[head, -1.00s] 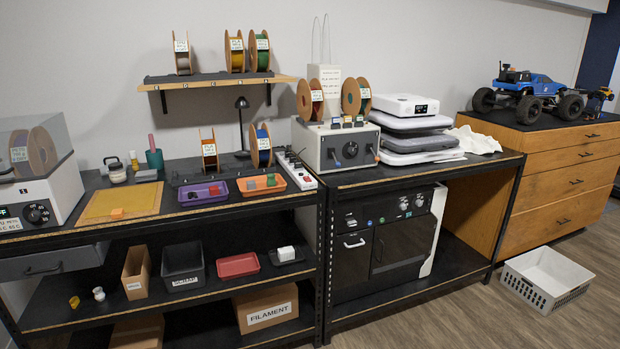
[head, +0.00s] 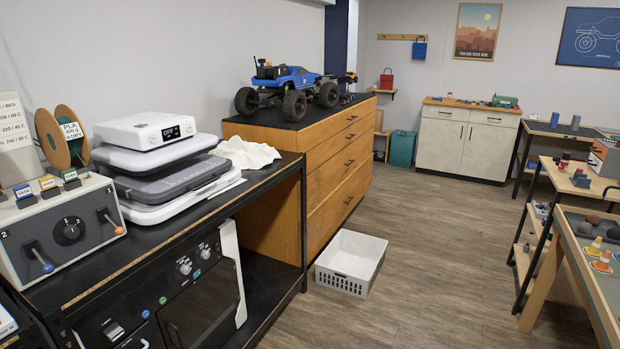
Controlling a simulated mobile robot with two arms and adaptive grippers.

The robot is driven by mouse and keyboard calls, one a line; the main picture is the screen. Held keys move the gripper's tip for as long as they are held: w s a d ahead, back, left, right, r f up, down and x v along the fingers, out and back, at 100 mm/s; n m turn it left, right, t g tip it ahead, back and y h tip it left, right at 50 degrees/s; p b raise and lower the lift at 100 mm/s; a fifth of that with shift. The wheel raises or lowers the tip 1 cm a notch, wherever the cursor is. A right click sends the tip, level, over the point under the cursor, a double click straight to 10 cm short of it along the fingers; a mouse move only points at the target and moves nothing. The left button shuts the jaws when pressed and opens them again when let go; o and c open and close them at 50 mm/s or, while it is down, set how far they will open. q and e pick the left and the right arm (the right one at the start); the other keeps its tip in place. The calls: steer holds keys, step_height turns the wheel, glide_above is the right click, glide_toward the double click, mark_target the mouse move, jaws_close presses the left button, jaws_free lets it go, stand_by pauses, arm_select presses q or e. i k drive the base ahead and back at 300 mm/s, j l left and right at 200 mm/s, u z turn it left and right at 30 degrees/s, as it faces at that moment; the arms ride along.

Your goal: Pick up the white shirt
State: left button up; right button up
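A crumpled white cloth, which looks like the white shirt (head: 246,153), lies on the black bench top (head: 270,172) near its far right end. It is just right of a stack of white and grey flat machines (head: 160,160) and close to the wooden drawer cabinet. Its folds hide its exact shape. Neither of my grippers shows in the head view.
A white slotted basket (head: 351,262) stands on the floor by the bench's right end. A wooden drawer cabinet (head: 335,165) carries a blue toy truck (head: 290,88). A grey control box (head: 65,230) is at left. The wooden floor (head: 430,260) in the middle is clear.

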mark_target(244, 155)
steer(key=i+l+u, duration=0.1)
steer(key=i, duration=0.35)
steer(key=i+l, duration=0.1)
steer(key=i, duration=0.3)
steer(key=i+l+u, duration=0.15)
steer(key=i, duration=0.3)
steer(key=i+l, duration=0.2)
steer(key=i, duration=0.2)
steer(key=j+u, duration=0.05)
